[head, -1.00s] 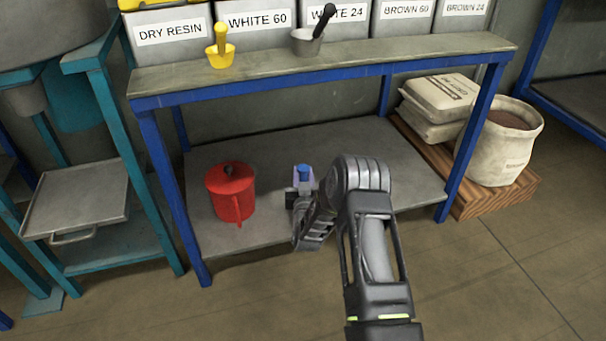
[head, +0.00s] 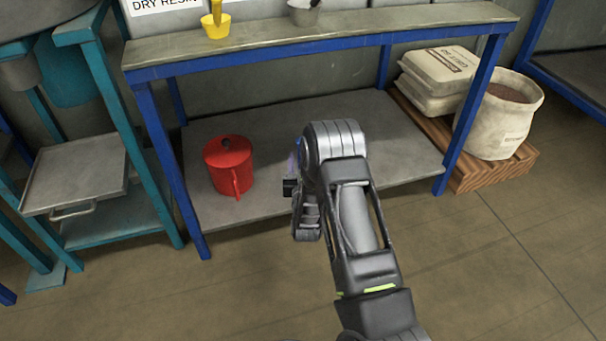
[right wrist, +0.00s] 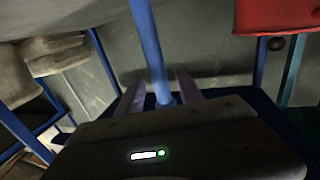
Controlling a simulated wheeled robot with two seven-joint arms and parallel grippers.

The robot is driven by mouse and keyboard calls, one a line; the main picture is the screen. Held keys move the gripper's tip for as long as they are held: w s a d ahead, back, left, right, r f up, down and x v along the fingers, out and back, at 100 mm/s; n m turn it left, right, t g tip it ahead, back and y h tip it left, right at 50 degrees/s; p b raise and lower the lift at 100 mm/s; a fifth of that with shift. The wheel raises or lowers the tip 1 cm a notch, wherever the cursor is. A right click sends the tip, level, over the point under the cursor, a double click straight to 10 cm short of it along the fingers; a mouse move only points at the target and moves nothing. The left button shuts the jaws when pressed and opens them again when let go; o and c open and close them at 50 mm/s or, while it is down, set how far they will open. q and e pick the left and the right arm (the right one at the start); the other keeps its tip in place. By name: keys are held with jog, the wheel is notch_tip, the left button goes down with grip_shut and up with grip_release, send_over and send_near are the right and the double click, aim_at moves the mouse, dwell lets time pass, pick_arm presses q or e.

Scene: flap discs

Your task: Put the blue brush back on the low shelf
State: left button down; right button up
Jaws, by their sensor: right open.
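My right gripper (head: 294,165) is over the low shelf (head: 270,190), to the right of the red lidded pot (head: 229,165) in the head view, mostly hidden by my own arm. In the right wrist view the gripper (right wrist: 160,92) is open, its fingers on either side of a long blue rod, which appears to be the blue brush's handle (right wrist: 150,45). Contact with the fingers cannot be told. In the head view the brush is almost wholly hidden, and whether its lower end touches the shelf does not show. My left gripper is not in view.
The red pot also shows at the top right of the right wrist view (right wrist: 275,15). Above is the bench top (head: 330,45) with a yellow scoop (head: 215,25). Blue legs frame the shelf. Sacks (head: 437,80) stand at the right. The shelf's back is clear.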

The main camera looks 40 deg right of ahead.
jog(key=v, duration=0.6)
jog(key=shift+s+r, duration=0.25)
jog(key=shift+r, duration=0.1)
jog(key=shift+a, duration=0.1)
dwell(1.6)
